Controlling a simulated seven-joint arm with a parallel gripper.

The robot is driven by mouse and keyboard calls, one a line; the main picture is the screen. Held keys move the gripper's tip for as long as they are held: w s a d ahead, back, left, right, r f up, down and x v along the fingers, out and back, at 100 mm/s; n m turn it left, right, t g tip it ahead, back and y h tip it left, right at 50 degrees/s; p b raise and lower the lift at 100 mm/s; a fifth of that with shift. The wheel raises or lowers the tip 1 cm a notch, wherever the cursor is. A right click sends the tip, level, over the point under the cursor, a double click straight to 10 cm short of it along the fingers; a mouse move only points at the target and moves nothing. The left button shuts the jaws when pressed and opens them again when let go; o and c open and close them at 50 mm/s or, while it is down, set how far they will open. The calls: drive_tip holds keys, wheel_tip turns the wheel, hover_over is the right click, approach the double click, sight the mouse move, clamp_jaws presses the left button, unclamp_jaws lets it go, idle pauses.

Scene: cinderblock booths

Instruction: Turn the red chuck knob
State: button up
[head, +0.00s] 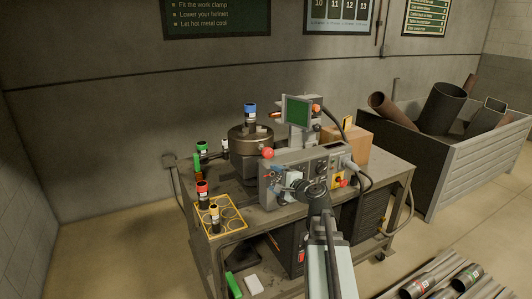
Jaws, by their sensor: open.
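A round dark chuck (242,150) stands on the left part of the bench, with a blue-capped tube (250,111) above it. A red ball knob (268,153) shows at the chuck's right front side, by the left top corner of the grey control box (265,196). A smaller red knob (343,184) sits near a yellow plate at the box's right. No label shows which is the chuck knob. My gripper (286,186) is open in front of the box's face, below and right of the red ball and apart from it. It hides part of the panel.
A small screen (297,111) and a cardboard box (350,143) stand behind the control box. A pipe bin (465,170) is at right.

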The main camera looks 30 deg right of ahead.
sight(270, 155)
drive_tip(key=shift+w+d+r+m+t+h, duration=0.5)
drive_tip(key=shift+d+r+m+t+h, duration=1)
drive_tip(key=shift+m, duration=3.1)
drive_tip(key=shift+g, duration=0.4)
drive_tip(key=w, duration=1.3)
drive_tip(key=shift+w+d+r, duration=0.2)
drive_tip(key=shift+w+r, duration=0.05)
drive_tip(key=shift+w, duration=0.05)
drive_tip(key=shift+c, duration=0.2)
drive_tip(key=c, duration=1)
